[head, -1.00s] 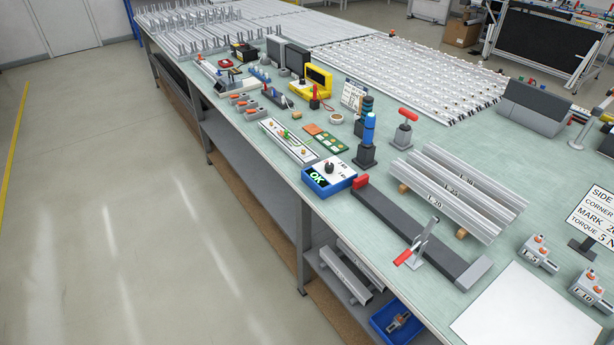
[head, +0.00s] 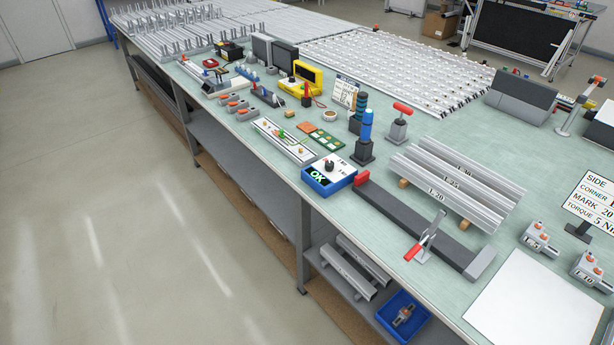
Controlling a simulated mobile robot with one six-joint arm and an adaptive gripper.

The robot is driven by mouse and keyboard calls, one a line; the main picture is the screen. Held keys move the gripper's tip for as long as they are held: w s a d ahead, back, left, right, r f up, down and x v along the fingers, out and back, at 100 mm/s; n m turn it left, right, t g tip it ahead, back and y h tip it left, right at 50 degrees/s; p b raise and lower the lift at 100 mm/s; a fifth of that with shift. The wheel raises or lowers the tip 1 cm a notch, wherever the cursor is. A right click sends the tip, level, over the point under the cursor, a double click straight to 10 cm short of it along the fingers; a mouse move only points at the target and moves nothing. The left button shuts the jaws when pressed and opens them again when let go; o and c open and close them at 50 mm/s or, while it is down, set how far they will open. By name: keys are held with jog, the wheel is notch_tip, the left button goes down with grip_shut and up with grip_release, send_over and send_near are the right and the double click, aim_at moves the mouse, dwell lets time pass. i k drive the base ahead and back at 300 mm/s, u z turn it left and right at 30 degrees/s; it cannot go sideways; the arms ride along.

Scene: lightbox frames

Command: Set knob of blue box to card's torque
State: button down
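The blue box (head: 342,182) stands near the left edge of the workbench in the middle of the head view. It has a white top with a dark knob (head: 329,166) and a green "OK" display on its front. The marks around the knob are too small to read, so its setting cannot be told. A white card (head: 594,200) stands on a dark stand at the right edge. It reads "SIDE", "CORNER", "MARK 20" and "TORQUE 5 N", with its right side cut off. My gripper is not in view.
A dark grey bar fixture (head: 415,222) with a red block lies right of the box. Aluminium profiles (head: 455,185), blue-topped posts (head: 366,135) and a green circuit board (head: 326,140) are nearby. A white sheet (head: 535,305) lies at lower right. Open floor (head: 120,220) runs along the left.

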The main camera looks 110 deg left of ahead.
aim_at(329, 165)
jog(key=u, duration=1.05)
jog(key=i, duration=0.1)
jog(key=u, duration=2.5)
jog(key=i, duration=1)
jog(key=z, duration=0.05)
